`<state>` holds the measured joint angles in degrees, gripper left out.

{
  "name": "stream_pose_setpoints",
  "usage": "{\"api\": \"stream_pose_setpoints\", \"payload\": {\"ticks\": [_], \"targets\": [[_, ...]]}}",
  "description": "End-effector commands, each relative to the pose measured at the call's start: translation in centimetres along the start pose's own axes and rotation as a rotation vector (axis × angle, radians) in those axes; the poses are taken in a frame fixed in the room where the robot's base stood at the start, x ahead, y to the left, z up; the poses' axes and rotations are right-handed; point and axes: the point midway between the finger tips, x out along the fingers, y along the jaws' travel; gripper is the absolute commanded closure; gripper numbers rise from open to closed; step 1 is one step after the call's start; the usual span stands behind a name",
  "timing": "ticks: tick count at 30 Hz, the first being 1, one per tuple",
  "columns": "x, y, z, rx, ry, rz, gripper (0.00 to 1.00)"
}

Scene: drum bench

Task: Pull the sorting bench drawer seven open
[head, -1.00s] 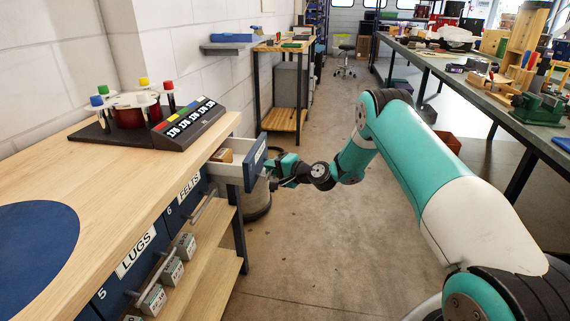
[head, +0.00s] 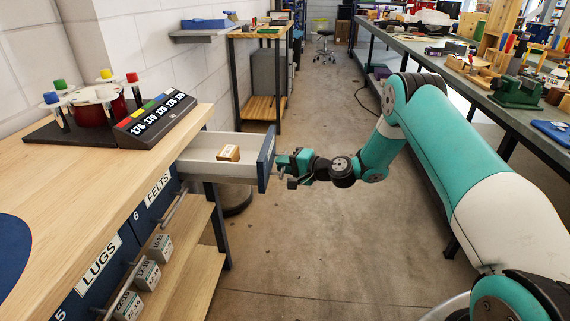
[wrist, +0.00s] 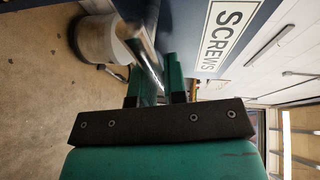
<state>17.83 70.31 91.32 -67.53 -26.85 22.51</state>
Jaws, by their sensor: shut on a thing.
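The open drawer (head: 215,158) stands well out from the bench at its far end, with a white inside and a blue front (head: 266,160). In the wrist view its blue front carries a SCREWS label (wrist: 228,30); no number seven shows. A small cardboard box (head: 229,153) lies inside the drawer. My gripper (head: 284,168) is at the outer face of the drawer front, shut on the drawer's bar handle (wrist: 146,56). The handle runs between the two green fingers in the wrist view.
The wooden bench top (head: 70,190) holds a sign stand (head: 155,120) and a red drum (head: 98,105). The FELTS (head: 157,188) and LUGS (head: 100,263) drawers are closed. Open floor (head: 310,235) lies right of the drawer. Another workbench (head: 440,75) stands at right.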

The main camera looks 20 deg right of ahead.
Motion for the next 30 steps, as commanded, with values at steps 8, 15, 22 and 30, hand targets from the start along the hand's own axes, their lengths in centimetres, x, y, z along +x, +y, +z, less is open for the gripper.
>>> {"api": "stream_pose_setpoints", "payload": {"ticks": [8,15,22,30], "targets": [[0.0,0.0,0.0,0.001,-0.002,0.000,0.64],[-0.2,0.0,0.0,0.001,0.000,0.001,0.64],[-3.7,0.0,-0.2,0.005,0.004,0.002,0.64],[-10.7,0.1,-0.1,0.005,0.005,0.002,0.64]]}}
